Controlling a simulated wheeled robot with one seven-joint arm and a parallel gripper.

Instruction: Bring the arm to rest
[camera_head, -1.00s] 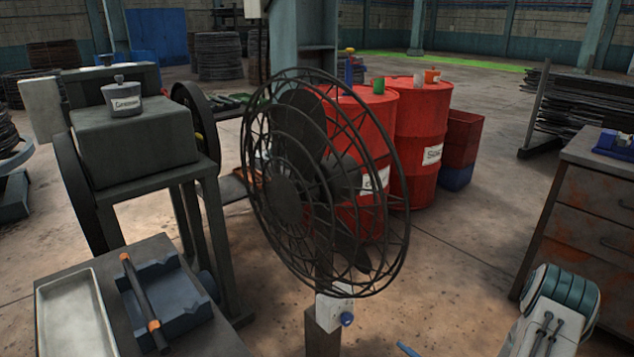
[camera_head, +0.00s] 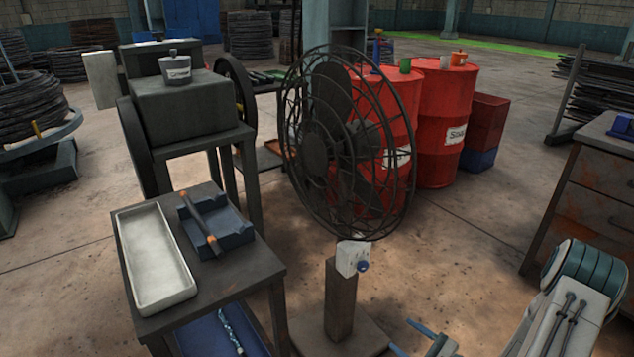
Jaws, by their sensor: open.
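My gripper (camera_head: 401,335) shows at the bottom edge, right of centre. Its two blue fingers point left and are apart, with nothing visible between them. It is to the right of the fan's base in the picture; I cannot tell the exact gap. My arm (camera_head: 565,305), white with dark green joint covers, is at the lower right. Part of it is cut off by the bottom edge.
A black caged fan (camera_head: 345,145) stands on a post (camera_head: 340,300) left of my gripper. A small table (camera_head: 225,275) holds a white tray (camera_head: 155,262) and a blue block (camera_head: 225,230) with a rod. Red drums (camera_head: 440,125) stand behind. A rusty cabinet (camera_head: 585,195) is right. Floor between is clear.

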